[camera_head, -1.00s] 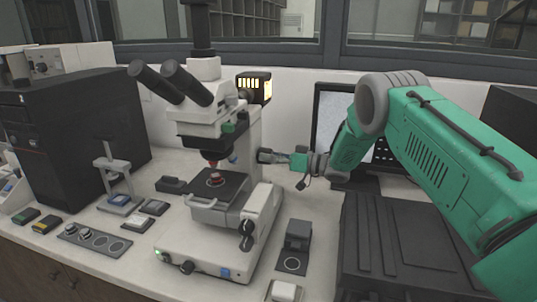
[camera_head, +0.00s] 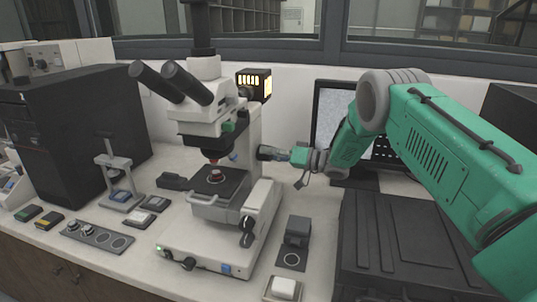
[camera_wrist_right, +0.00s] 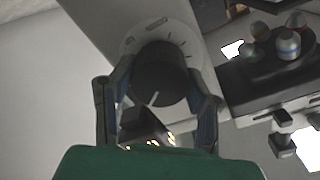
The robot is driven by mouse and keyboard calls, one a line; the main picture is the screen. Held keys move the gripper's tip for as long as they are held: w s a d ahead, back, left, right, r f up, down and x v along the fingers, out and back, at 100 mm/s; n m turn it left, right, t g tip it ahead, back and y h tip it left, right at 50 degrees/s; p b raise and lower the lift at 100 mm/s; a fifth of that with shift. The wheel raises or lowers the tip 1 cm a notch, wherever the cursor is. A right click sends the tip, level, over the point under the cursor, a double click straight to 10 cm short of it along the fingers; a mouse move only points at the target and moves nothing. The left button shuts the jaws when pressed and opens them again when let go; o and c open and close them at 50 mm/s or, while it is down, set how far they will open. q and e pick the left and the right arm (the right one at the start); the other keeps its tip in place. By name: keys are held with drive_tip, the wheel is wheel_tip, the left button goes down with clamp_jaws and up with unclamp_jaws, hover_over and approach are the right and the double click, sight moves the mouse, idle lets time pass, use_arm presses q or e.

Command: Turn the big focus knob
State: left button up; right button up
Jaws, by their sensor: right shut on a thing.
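The big focus knob (camera_wrist_right: 160,68) is a thick black round knob on a pale dial with dark tick marks. A white line on its face points down and slightly left in the right wrist view. My right gripper (camera_wrist_right: 160,82) has one finger on each side of the knob and is shut on it. In the head view my right gripper (camera_head: 272,154) reaches the right side of the white microscope (camera_head: 251,135) from the right. The knob is hard to make out there. My left gripper is not in view.
The microscope stage (camera_head: 231,184) carries a small red-topped sample (camera_head: 216,175) under the objective. A lamp box (camera_head: 254,85) sits behind. A monitor (camera_head: 333,105) and a black case (camera_head: 405,245) stand right. A black box (camera_head: 70,130) stands left.

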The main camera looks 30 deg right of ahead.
drive_tip(key=shift+f, duration=0.25)
drive_tip(key=o, duration=1.2)
drive_tip(key=shift+c, duration=0.2)
drive_tip(key=shift+w+d+f, duration=0.1)
drive_tip(key=shift+w, duration=0.05)
drive_tip(key=v, duration=0.7)
drive_tip(key=shift+d, duration=0.3)
